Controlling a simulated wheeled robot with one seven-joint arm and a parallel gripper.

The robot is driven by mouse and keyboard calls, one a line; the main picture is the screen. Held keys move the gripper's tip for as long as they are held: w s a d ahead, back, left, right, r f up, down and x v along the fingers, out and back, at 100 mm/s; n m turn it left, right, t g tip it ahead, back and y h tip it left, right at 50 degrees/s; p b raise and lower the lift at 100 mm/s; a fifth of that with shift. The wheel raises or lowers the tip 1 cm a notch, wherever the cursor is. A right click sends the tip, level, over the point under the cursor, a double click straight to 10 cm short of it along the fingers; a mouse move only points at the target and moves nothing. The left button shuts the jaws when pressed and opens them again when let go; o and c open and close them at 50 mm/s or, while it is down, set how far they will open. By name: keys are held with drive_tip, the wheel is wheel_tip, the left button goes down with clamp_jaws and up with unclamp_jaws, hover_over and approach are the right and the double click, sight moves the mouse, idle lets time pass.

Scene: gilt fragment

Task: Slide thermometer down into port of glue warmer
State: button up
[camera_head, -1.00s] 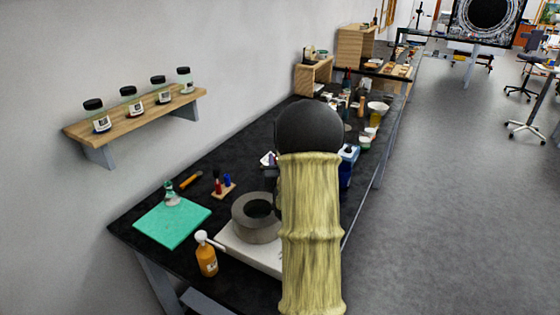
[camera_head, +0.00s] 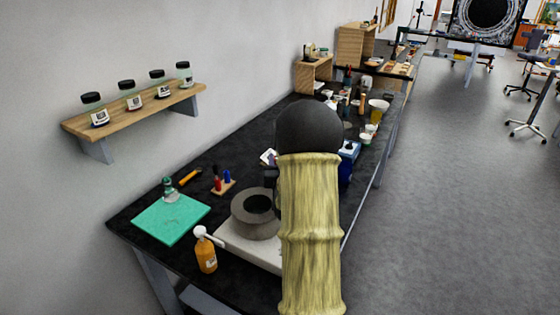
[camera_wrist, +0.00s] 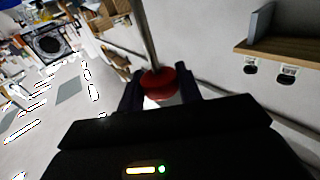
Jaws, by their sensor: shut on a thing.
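The thermometer (camera_wrist: 157,81) is in my gripper (camera_wrist: 160,88) in the wrist view. It has a red round head between the two dark fingers and a thin metal stem running up out of the picture. The glue warmer (camera_head: 254,222) is in the head view, a grey round pot with a dark opening on a pale base, on the black bench. My arm covers its right part. In the head view my arm hides the gripper and thermometer, so their distance from the port cannot be told. The port itself cannot be made out.
A bottle of amber liquid (camera_head: 206,256) stands close left of the warmer. A green mat (camera_head: 168,222) with a small bottle lies further left. A small rack (camera_head: 223,187) with red and blue items stands behind. A wall shelf (camera_head: 130,112) holds several jars.

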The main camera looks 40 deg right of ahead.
drive_tip(key=shift+f+b, duration=0.75)
drive_tip(key=o, duration=1)
drive_tip(key=shift+o, duration=0.2)
drive_tip(key=shift+s+a+f, duration=0.1)
drive_tip(key=shift+s+a, duration=0.15)
drive_tip(key=shift+s, duration=0.05)
drive_tip(key=b+v, duration=0.2)
drive_tip(key=v, duration=0.6)
drive_tip(key=shift+s+a, duration=0.1)
drive_tip(key=shift+s, duration=0.05)
drive_tip(key=b+v, duration=0.8)
drive_tip(key=b, duration=0.6)
